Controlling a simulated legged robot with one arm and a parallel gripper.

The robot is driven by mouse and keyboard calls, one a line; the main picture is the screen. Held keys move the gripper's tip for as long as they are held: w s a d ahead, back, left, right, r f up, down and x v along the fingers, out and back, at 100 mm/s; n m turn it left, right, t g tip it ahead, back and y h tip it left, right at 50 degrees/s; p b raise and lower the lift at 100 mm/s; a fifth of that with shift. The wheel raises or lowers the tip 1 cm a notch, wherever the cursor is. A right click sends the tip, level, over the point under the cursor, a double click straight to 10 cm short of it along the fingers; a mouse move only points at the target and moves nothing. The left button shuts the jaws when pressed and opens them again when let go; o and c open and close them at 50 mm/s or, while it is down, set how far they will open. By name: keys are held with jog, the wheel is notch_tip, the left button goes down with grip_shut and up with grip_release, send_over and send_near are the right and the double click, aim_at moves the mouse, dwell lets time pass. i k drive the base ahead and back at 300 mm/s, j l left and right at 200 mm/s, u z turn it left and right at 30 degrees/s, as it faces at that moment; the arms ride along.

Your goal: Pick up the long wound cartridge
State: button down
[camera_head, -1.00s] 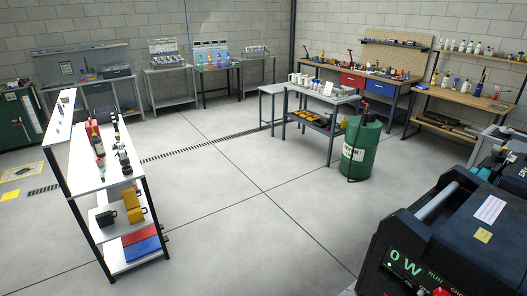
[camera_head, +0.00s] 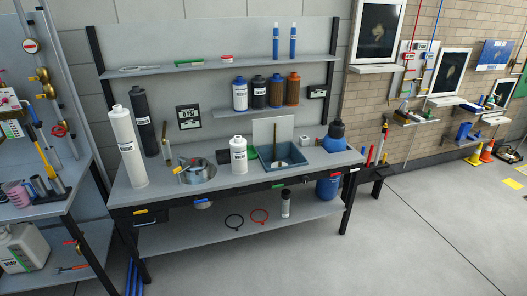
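Two long cylinders stand upright at the left end of a grey workbench. The front one is a long white cartridge (camera_head: 127,148) with a small printed label and a narrower top. Behind it and slightly right is a long dark grey cartridge (camera_head: 144,121). The white one looks most like a wound cartridge, but its surface is too small to tell for sure. My gripper is not in view.
The workbench (camera_head: 225,188) also carries a metal pot (camera_head: 197,173), a white bottle (camera_head: 238,155) and a blue tray (camera_head: 266,168). Several short cartridges stand on the shelf above. A tool-laden bench (camera_head: 50,207) stands close on the left.

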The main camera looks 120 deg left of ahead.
aim_at(121, 120)
jog(key=u, duration=4.25)
jog(key=i+j+z, duration=0.2)
jog(key=i+j, duration=0.45)
jog(key=i+j+z, duration=0.15)
jog(key=i+j, duration=0.45)
jog(key=j, duration=0.2)
